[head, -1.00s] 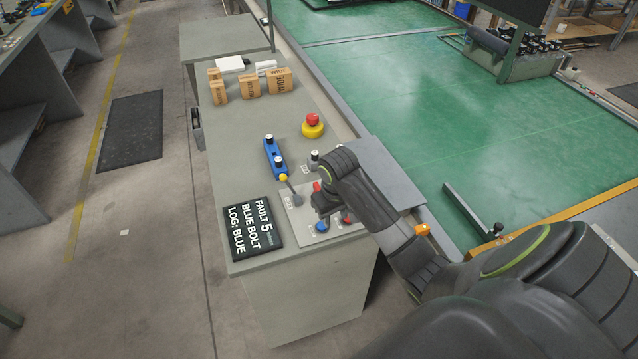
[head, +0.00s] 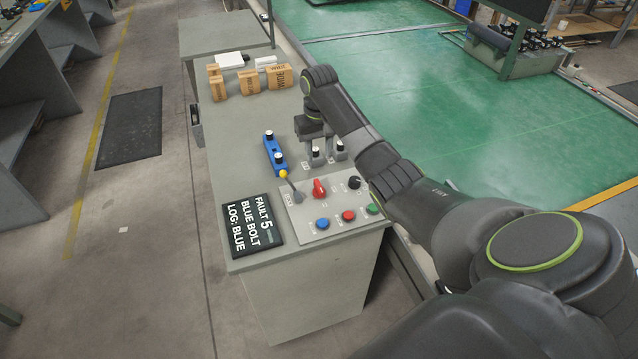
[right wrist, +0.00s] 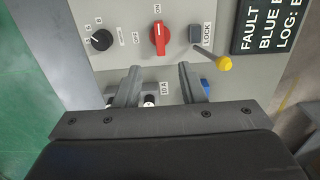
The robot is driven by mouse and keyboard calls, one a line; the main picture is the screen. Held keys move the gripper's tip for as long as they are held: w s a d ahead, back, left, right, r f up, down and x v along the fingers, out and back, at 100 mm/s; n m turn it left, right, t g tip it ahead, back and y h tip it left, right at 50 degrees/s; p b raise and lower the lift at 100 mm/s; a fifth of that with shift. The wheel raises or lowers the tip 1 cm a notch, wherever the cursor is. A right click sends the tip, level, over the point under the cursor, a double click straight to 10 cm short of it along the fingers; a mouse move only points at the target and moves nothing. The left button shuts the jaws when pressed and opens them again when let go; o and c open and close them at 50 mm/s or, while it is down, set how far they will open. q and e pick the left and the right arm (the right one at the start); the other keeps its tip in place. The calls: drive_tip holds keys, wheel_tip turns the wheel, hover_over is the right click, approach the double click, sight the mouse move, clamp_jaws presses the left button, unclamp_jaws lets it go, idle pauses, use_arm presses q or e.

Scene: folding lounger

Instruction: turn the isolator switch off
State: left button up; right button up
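The isolator switch (head: 319,188) is a red rotary knob on the light grey control panel. In the right wrist view the red knob (right wrist: 160,38) lines up with the ON label, and OFF is printed to its left. My right gripper (head: 318,157) is over the console just beyond the panel, apart from the knob. In the right wrist view its two fingers (right wrist: 159,72) are spread with a gap between them, holding nothing, below the knob in the picture. A yellow-tipped lever (right wrist: 223,63) stands beside the knob, by a LOCK label. My left gripper is not in view.
The panel also has a black dial (head: 354,182) and blue (head: 322,223), red and green buttons. A blue block (head: 274,154) lies left of my gripper. A fault display (head: 252,226) lies left of the panel. Cardboard boxes (head: 249,82) stand at the back.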

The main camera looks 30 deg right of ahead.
sight(319, 185)
wheel_tip(319, 185, down, 12)
idle(0.4)
clamp_jaws()
